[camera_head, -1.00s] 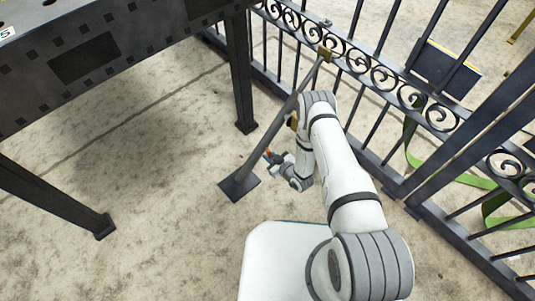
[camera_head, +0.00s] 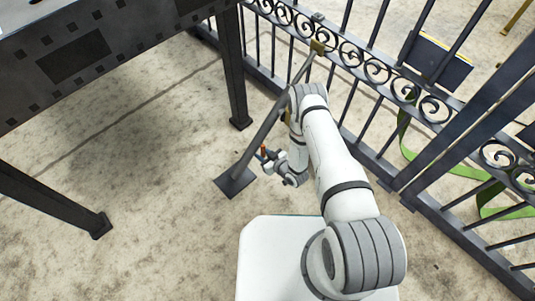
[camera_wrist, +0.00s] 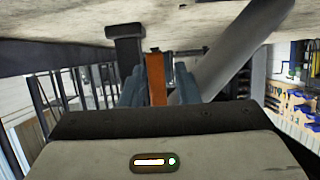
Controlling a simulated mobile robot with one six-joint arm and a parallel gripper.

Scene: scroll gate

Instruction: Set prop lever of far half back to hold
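The prop is a grey slanted strut (camera_head: 267,120) standing on a dark foot plate (camera_head: 235,182), its upper end at a brass-coloured clamp (camera_head: 318,47) on the dark scroll gate (camera_head: 350,53). A small orange lever (camera_head: 263,149) shows beside the strut's lower part. My gripper (camera_head: 271,160) is low, just right of the strut. In the wrist view the orange lever (camera_wrist: 156,78) stands between the two blue-grey fingers of my gripper (camera_wrist: 158,85) and fills the gap. The fingers look shut on it. The strut (camera_wrist: 235,50) passes to the right. The lever's pivot is hidden.
A dark metal table (camera_head: 75,55) with sturdy legs stands at the left, one leg (camera_head: 233,75) near the strut. Gate bars close off the right side, with a green strap (camera_head: 405,135) behind them. The concrete floor (camera_head: 150,200) between table and strut is clear.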

